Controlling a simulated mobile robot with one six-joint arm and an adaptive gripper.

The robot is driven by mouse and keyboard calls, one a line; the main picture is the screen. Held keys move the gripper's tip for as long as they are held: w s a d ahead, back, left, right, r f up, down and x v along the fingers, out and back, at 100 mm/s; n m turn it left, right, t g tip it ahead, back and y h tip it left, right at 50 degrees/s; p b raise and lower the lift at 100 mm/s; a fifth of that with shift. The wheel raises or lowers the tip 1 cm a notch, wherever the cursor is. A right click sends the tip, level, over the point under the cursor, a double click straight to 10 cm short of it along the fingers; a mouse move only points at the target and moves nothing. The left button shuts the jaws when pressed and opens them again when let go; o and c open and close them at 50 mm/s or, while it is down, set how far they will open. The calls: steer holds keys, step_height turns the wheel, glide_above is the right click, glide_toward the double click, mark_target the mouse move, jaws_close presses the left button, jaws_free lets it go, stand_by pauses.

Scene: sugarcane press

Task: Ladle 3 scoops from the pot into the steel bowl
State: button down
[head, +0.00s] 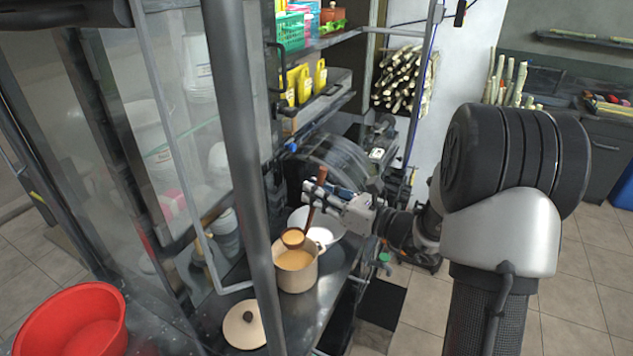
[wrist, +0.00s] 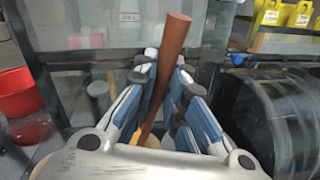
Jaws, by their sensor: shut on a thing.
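My gripper (head: 340,200) is shut on the brown wooden handle of the ladle (head: 314,196), and the handle also stands between the fingers in the wrist view (wrist: 165,68). The ladle's bowl is at the pot's rim, holding orange-tan liquid. The cream pot (head: 298,278) stands on a dark metal counter and holds liquid of the same colour. The pale steel bowl (head: 328,232) sits just behind and right of the pot, partly hidden by the ladle and gripper. I cannot tell what is in it.
A pot lid (head: 243,326) lies on the counter in front of the pot. A metal post (head: 240,150) and glass panels stand left of the pot. A red basin (head: 70,322) is at lower left. A dark round machine (head: 335,165) stands behind the bowl.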

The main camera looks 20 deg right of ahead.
step_height(320, 180, down, 12)
steer(key=b, duration=0.8)
steer(key=shift+b, duration=0.4)
steer(key=shift+w, duration=0.1)
stand_by(0.9)
steer(key=shift+r, duration=0.2)
